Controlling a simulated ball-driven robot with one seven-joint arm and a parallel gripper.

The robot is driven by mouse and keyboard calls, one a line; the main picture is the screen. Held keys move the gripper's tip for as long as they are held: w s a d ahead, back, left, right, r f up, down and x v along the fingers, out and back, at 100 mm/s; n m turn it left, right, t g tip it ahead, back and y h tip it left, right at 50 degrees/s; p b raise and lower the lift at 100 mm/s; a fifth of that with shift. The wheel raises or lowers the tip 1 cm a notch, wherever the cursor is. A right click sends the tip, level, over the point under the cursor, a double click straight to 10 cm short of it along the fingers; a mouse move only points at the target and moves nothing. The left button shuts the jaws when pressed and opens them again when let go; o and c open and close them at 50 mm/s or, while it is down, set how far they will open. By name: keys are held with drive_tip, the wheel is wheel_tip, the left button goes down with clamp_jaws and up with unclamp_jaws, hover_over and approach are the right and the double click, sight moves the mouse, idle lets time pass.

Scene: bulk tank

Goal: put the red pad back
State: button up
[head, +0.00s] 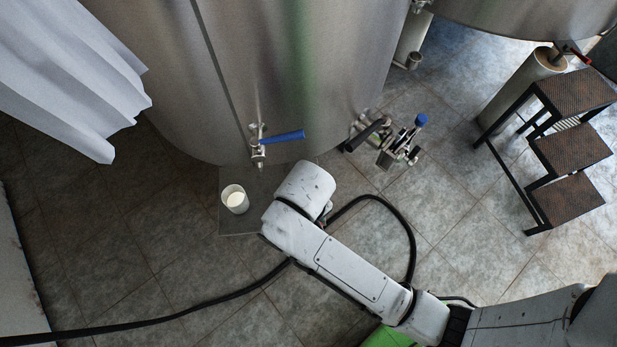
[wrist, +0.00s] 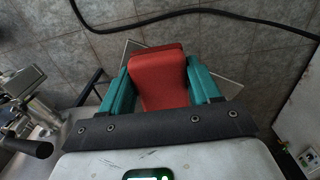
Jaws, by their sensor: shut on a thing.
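The red pad (wrist: 158,78) shows in the wrist view, between the teal fingers of my gripper (wrist: 160,70). The fingers are shut on its two sides. The pad hangs over the tiled floor and a grey plate (wrist: 231,84), part of which shows beside the fingers; I cannot tell how high it is. In the head view my arm hides the gripper and the pad. No place that is clearly the pad's own can be made out in either view.
A white cup (head: 235,199) with white contents stands on the grey plate (head: 240,222), below a tank valve with a blue handle (head: 284,137). A metal fitting with a blue knob (head: 421,120) is right of it. A black hose (head: 180,316) crosses the floor. A step stool (head: 570,150) stands right.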

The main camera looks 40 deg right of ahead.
drive_tip(key=w+d, duration=0.1)
drive_tip(key=w+f, duration=0.1)
drive_tip(key=w+d, duration=0.1)
drive_tip(key=shift+w+d+f, duration=0.2)
drive_tip(key=shift+d+f, duration=0.1)
drive_tip(key=w+d+f, duration=0.1)
drive_tip(key=f, duration=0.1)
drive_tip(key=w+d+f, duration=0.1)
drive_tip(key=f, duration=0.1)
drive_tip(key=w+d+f, duration=0.1)
drive_tip(key=w+f, duration=0.1)
drive_tip(key=shift+w+f, duration=0.15)
drive_tip(key=shift+f, duration=1.55)
drive_tip(key=shift+f, duration=0.15)
drive_tip(key=o, duration=1)
